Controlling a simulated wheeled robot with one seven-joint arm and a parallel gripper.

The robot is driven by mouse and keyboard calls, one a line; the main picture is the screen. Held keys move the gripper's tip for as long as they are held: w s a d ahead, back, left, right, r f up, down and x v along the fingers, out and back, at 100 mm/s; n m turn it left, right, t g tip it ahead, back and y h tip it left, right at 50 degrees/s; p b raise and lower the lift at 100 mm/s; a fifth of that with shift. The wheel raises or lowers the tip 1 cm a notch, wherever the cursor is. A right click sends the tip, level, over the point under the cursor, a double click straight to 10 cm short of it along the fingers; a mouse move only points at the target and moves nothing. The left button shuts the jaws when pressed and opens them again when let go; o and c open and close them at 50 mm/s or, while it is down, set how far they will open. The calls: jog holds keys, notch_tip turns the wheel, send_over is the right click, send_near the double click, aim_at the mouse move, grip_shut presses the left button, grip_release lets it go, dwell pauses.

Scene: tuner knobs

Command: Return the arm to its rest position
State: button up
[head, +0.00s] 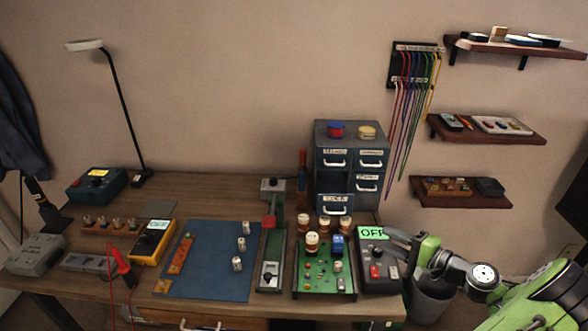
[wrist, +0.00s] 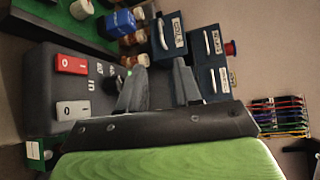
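My gripper (head: 404,243) is at the right end of the desk, by the dark box with a green display reading "OFF" (head: 372,233). My arm reaches in from the lower right. In the wrist view the two grey fingers of my gripper (wrist: 158,85) stand apart with nothing between them. The dark box (wrist: 40,90) lies left of the fingers there, with a red switch (wrist: 71,64) and a grey switch (wrist: 73,110). A dark knob is partly hidden by the left finger, and I cannot tell whether they touch.
A green circuit board (head: 325,280) with knobs and capacitors lies left of the box. A drawer cabinet (head: 347,135) stands behind. Cables (head: 415,105) hang from a wall rack, and shelves (head: 485,129) are at the right. A grey bin (head: 428,300) stands below my arm.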

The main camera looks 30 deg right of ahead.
jog(key=w+a+r+n+g+y+p, duration=0.1)
jog(key=w+a+r+n+g+p, duration=0.25)
jog(key=a, duration=0.85)
jog(key=w+a+r+n+g, duration=0.35)
jog(key=a+n+g, duration=0.35)
jog(key=a, duration=0.4)
jog(key=s+a+r+n+h+p, duration=0.1)
jog(key=s+a+r+n+h, duration=0.1)
jog(key=s+a+r, duration=0.3)
jog(key=s+a+r+n+h+p, duration=0.1)
jog(key=s+a+r+n, duration=0.4)
jog(key=s, duration=0.7)
jog(key=shift+s+a+r+h+p, duration=0.15)
jog(key=shift+a+h+p, duration=0.25)
jog(key=shift+a+h, duration=0.15)
